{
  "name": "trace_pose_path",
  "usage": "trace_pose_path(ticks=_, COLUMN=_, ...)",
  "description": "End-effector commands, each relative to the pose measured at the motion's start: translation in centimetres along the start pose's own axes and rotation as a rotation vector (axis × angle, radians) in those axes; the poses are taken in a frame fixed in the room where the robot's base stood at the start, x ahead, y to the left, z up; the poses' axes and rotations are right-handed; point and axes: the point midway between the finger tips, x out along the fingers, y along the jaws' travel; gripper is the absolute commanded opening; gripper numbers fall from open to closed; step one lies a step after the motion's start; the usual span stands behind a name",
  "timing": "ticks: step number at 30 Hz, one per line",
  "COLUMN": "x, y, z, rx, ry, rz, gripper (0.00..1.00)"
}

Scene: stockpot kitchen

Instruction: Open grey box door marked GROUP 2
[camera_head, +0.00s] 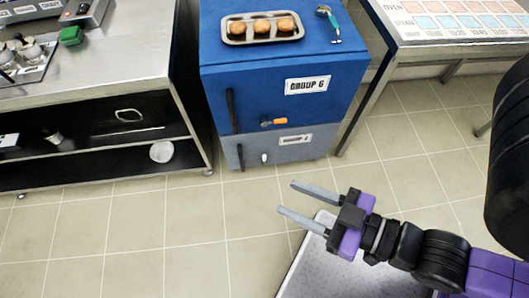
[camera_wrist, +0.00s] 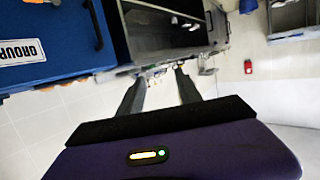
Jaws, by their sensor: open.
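The grey box (camera_head: 312,148) stands on the floor under the blue box, at the centre of the head view. Its door appears closed. A small label (camera_head: 295,139) on it is too small to read. A dark upright handle (camera_head: 240,156) is at the door's left side, and a small white piece (camera_head: 264,157) sits near the middle. My gripper (camera_head: 287,197) is open and empty, in front of and below the grey box, apart from it, with fingers pointing left. The open fingers also show in the wrist view (camera_wrist: 160,76); I cannot make out the grey box there.
The blue box (camera_head: 345,85), labelled GROUP 6, has a black handle (camera_head: 230,110) and an orange-tipped latch (camera_head: 274,122). A muffin tray (camera_head: 262,39) and a scoop (camera_head: 328,22) lie on top. A steel counter (camera_head: 110,60) stands left, a table (camera_head: 450,40) right. Tiled floor ahead is clear.

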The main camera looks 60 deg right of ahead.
Motion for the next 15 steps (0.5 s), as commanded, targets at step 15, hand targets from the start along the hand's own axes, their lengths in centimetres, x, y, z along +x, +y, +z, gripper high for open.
trace_pose_path(ticks=15, x=16.8, y=-1.1, z=13.8, rx=0.164, ry=0.287, rz=-0.027, gripper=0.41)
